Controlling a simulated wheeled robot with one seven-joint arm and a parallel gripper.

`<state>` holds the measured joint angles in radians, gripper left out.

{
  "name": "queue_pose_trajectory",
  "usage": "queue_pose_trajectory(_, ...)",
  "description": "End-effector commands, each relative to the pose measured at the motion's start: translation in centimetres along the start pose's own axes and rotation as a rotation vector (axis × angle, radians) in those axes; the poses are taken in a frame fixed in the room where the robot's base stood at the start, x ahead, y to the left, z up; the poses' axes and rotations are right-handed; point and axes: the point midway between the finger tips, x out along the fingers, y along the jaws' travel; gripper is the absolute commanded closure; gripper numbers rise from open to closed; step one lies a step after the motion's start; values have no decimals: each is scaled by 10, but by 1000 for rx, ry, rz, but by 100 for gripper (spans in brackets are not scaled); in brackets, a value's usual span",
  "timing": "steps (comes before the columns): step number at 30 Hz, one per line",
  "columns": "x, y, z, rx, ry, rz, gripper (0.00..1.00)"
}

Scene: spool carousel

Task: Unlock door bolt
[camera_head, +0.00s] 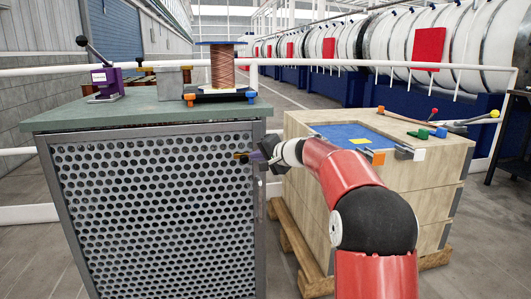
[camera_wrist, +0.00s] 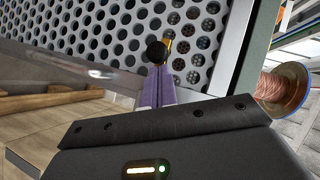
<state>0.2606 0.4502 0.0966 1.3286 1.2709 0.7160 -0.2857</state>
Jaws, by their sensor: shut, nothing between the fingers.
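The cabinet door (camera_head: 150,210) is a perforated grey panel in a metal frame, and it looks closed. The bolt shows in the wrist view as a black round knob (camera_wrist: 157,52) beside a short brass-coloured part (camera_wrist: 169,38), at the door's edge. In the head view a small brass-coloured part (camera_head: 241,156) shows at the door's upper right. My gripper (camera_head: 260,153) is at that edge, with its purple fingers shut and empty. In the wrist view the fingertips (camera_wrist: 157,76) are right at the knob; whether they touch it I cannot tell. The bolt's seat is hidden.
A copper spool (camera_head: 222,69) stands on the green cabinet top (camera_head: 150,106), with a purple lever clamp (camera_head: 106,82) to its left. A wooden crate (camera_head: 430,180) with a blue top and tools stands close on the right. White rails run behind.

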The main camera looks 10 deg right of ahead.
Motion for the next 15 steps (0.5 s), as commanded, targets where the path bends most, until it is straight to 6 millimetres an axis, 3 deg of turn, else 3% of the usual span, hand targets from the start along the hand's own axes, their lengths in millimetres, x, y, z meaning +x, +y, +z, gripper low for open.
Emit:
queue_pose_trajectory(11, 2, 0, 3, -1, -1, 0, 100)
queue_pose_trajectory(15, 16, -8, 22, -3, -5, -2, 100)
